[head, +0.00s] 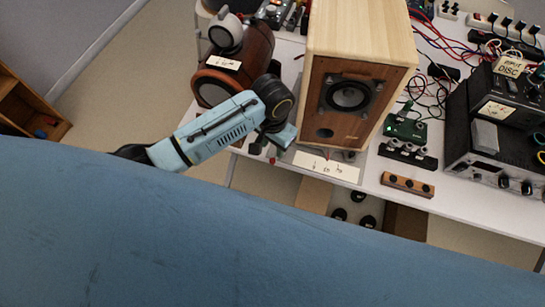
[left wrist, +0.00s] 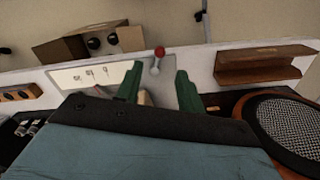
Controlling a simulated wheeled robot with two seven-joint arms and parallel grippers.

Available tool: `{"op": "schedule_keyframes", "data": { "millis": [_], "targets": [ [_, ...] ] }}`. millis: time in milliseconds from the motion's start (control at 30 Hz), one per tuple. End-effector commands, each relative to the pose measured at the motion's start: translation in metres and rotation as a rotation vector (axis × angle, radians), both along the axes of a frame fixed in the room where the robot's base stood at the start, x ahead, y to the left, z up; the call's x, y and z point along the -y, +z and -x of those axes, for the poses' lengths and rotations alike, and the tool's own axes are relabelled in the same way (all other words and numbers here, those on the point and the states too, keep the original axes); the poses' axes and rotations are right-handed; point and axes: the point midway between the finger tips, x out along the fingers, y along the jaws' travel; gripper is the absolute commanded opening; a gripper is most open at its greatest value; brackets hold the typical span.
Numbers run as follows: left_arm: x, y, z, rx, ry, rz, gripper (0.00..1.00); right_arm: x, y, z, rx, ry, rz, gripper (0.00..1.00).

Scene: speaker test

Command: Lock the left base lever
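The left base lever is a short metal stem with a red ball knob (left wrist: 159,52), on a pale base plate (left wrist: 72,76) at the table edge. In the left wrist view my left gripper (left wrist: 160,74) is open, one green finger on each side of the lever stem, with gaps showing. The knob sticks out beyond the fingertips. In the head view the left gripper (head: 280,138) is at the lower left corner of the wooden speaker (head: 331,112), above the front edge of its base. I cannot tell whether the lever is locked. My right gripper is not in view.
A round dark-wood speaker (head: 250,62) stands left of the wooden speaker, close to my left arm. A label card (head: 326,166) lies at the base front. A green circuit board (head: 405,127), a knob strip (head: 407,185) and a black amplifier (head: 490,135) are to the right.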

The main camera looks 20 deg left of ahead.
Motion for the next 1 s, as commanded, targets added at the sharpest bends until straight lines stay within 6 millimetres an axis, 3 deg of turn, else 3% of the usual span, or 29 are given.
{"op": "schedule_keyframes", "data": {
  "millis": [33,200,400,800,1000],
  "targets": [
    [0.0,-0.014,0.001,-0.004,0.001,-0.001,0.38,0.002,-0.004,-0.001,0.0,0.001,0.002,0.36],
    [0.0,-0.047,0.0,-0.002,0.001,-0.001,0.38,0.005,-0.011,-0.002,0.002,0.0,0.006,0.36],
    [0.0,-0.072,0.0,0.0,0.0,0.0,0.38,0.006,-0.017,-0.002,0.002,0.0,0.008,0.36],
    [0.0,-0.078,0.0,0.002,0.0,0.001,0.38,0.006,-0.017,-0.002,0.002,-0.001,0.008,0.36],
    [0.0,-0.078,0.0,0.002,0.0,0.001,0.13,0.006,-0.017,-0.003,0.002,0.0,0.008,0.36]
  ]
}}
